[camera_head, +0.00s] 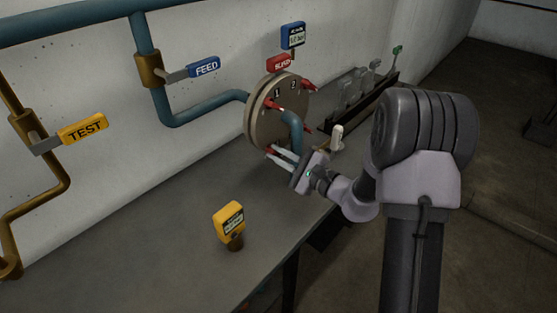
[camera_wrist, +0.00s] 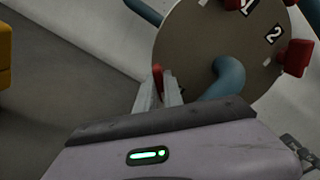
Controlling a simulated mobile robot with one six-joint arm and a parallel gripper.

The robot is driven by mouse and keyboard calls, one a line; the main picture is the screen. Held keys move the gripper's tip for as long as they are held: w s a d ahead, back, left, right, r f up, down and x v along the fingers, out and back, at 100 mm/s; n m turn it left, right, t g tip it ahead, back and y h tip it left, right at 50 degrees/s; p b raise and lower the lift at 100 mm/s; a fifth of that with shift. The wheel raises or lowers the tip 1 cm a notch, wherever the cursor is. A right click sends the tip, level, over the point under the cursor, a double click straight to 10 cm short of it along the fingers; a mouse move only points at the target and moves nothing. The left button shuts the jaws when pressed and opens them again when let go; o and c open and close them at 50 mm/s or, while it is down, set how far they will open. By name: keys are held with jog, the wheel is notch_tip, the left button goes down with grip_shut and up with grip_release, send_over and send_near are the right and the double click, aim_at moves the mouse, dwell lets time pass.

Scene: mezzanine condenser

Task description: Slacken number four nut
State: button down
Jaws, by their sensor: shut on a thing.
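The round condenser cover plate (camera_head: 253,118) stands on the bench against the wall, with a blue pipe (camera_head: 293,128) entering its face. Labels 1 and 2 are readable; no label 4 shows. My gripper (camera_head: 274,154) reaches the plate's lower left, its pale fingers shut on a red nut there (camera_head: 270,149). In the wrist view, this nut (camera_wrist: 157,76) shows between the fingertips, beside the plate (camera_wrist: 190,45), partly hidden.
A yellow tagged device (camera_head: 229,222) stands on the bench at front. A white object (camera_head: 336,137) and a dark rack (camera_head: 365,103) stand right of the plate. FEED (camera_head: 205,67) and TEST (camera_head: 84,129) tags hang on wall pipes. The bench's left part is clear.

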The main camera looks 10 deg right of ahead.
dwell(0.4)
jog(key=c, duration=1.5)
grip_release()
jog(key=shift+o, duration=0.2)
jog(key=shift+s+d, duration=0.1)
jog(key=p+v, duration=0.3)
jog(key=v, duration=1.4)
